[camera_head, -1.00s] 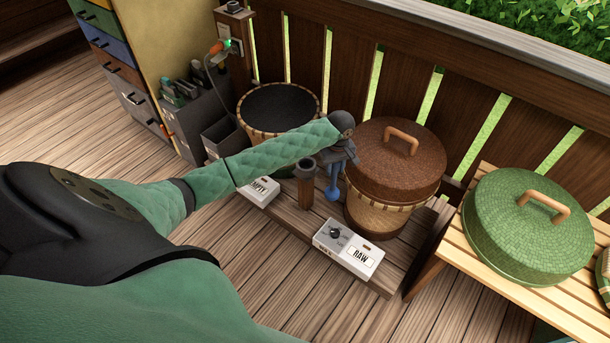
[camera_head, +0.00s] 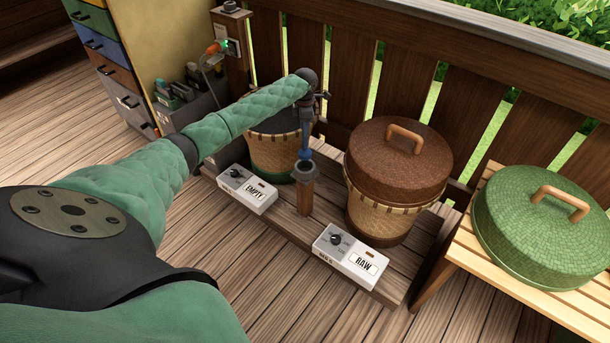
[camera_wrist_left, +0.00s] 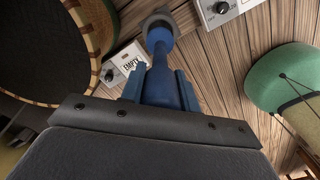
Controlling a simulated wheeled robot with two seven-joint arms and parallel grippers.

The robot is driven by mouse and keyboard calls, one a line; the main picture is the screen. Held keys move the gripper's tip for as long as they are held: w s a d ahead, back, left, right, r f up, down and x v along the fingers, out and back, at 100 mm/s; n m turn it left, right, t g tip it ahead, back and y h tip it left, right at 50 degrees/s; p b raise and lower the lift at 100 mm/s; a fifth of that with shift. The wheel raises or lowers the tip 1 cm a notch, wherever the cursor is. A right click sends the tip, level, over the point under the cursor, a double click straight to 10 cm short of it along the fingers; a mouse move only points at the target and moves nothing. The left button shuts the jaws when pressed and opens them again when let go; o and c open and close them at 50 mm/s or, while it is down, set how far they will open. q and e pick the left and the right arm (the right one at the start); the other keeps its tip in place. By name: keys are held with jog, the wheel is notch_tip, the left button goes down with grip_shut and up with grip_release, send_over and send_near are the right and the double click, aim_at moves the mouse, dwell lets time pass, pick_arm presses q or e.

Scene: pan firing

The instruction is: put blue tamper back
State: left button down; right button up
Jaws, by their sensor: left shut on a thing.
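The blue tamper (camera_head: 304,142) hangs upright from my left gripper (camera_head: 306,118), its wide end down. In the left wrist view the two blue fingers close on both sides of the tamper (camera_wrist_left: 158,70). Below it stands a short wooden post (camera_head: 305,194) with a dark round cup (camera_head: 304,169) on top. The tamper's lower end is at the cup's mouth; I cannot tell how far inside it is. The cup also shows in the left wrist view (camera_wrist_left: 158,18), partly hidden by the tamper. My right gripper is not in view.
An open dark-filled basket (camera_head: 270,155) stands behind my left forearm. A brown-lidded basket (camera_head: 400,160) stands right of the post. The EMPTY box (camera_head: 247,190) and RAW box (camera_head: 347,251) sit on the low wooden platform. A green lid (camera_head: 530,225) rests on the bench.

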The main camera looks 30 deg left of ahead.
aim_at(305, 145)
pick_arm(q)
notch_tip(305, 145, down, 5)
jog(key=shift+f, duration=0.2)
notch_tip(305, 145, down, 2)
jog(key=shift+f, duration=0.2)
jog(key=shift+f+p, duration=0.55)
jog(key=shift+p, duration=0.4)
jog(key=shift+f, duration=0.3)
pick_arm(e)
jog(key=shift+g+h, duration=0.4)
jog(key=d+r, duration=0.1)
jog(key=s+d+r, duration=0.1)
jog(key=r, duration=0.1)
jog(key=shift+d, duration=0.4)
pick_arm(q)
jog(key=shift+f, duration=0.25)
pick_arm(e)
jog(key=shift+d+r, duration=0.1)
pick_arm(q)
jog(key=c, duration=1)
grip_release()
jog(key=shift+c, duration=0.2)
